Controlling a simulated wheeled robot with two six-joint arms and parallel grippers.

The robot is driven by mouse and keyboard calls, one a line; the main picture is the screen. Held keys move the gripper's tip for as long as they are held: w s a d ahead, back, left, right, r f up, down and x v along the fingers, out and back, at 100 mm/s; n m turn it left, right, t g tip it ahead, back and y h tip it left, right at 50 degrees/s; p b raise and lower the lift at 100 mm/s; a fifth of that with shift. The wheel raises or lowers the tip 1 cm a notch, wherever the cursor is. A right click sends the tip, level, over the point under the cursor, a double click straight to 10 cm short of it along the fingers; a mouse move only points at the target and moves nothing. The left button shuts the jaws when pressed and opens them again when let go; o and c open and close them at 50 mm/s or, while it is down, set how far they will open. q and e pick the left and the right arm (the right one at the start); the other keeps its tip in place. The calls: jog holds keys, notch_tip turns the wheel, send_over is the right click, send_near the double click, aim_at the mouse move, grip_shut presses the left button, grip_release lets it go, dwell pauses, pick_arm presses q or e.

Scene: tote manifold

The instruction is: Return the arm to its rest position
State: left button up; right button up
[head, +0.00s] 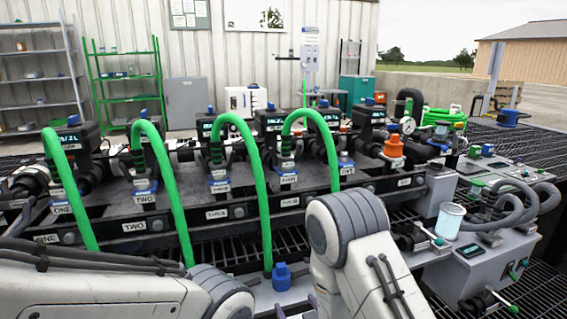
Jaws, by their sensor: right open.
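My right arm (350,240) rises at the bottom centre of the head view, bent in front of the manifold. Only what look like the fingertips of my right gripper (297,310) show at the bottom edge. They stand apart, and I see nothing between them. The rest of this gripper is hidden or cut off. My left arm (100,295) lies low across the bottom left, and its gripper is out of view. A blue cap-like piece (282,276) sits on the front ledge, just above the right fingertips in the picture.
The black manifold bench (330,200) with green hoses (262,195) and labelled ports spans the view close ahead. An orange fitting (393,148) stands on it. At right are a clear cup (449,220) and a grey control box (482,262). Shelves (125,85) stand behind.

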jog(key=s+d+p, duration=0.2)
jog(key=s+p, duration=0.3)
jog(key=w+d+r+m+h+p, duration=0.1)
jog(key=w+d+r+p, duration=0.2)
jog(key=r, duration=0.6)
jog(key=w+d+r+m+h+p, duration=0.1)
jog(key=w+d+r+h+p, duration=0.1)
jog(key=d+r+p, duration=0.3)
jog(key=w+d+r+m+h+p, duration=0.1)
jog(key=w+d+r+p, duration=0.3)
jog(key=r+p, duration=0.4)
notch_tip(320, 180, up, 7)
jog(key=shift+w+d+f+m+t+h, duration=0.1)
jog(key=shift+w+d+m+t+h, duration=0.1)
jog(key=shift+d+m+t+h, duration=0.25)
